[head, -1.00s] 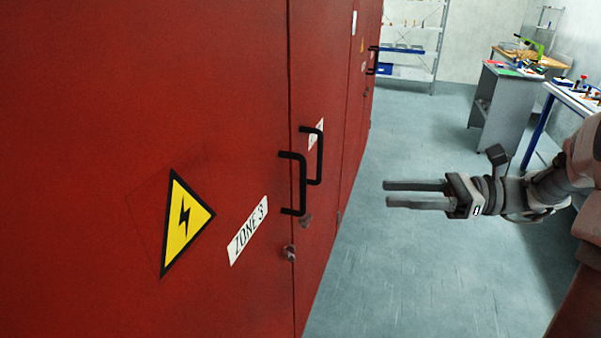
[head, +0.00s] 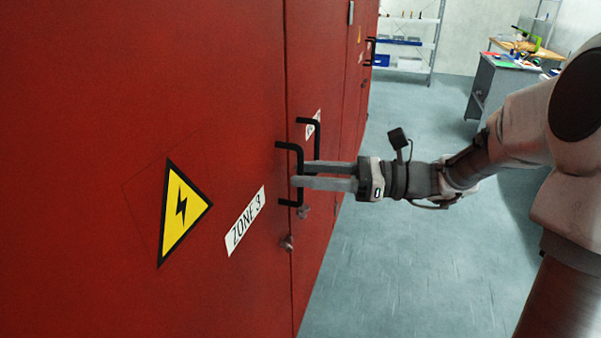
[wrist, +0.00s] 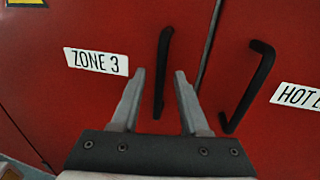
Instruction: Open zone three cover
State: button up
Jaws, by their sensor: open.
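The zone three cover (head: 110,130) is a large red panel with a yellow warning triangle and a white "ZONE 3" label (head: 245,222); the label also shows in the wrist view (wrist: 96,61). The cover looks shut, flush with its neighbour at a narrow seam. Its black bar handle (head: 299,160) stands upright near the seam. My gripper (head: 299,175) is open at the handle in the head view. In the wrist view the handle (wrist: 163,70) shows between the two fingers (wrist: 158,73), its lower part reaching between them. I cannot tell whether a finger touches it.
A second black handle (head: 318,140) is on the adjoining red cover, close to the first; in the wrist view that cover has a "HOT" label (wrist: 297,97). A small lock (head: 287,243) sits below the handle. The grey floor (head: 400,270) is open.

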jog(key=shift+w+a, duration=0.1)
jog(key=shift+a, duration=0.75)
grip_shut()
dwell(0.8)
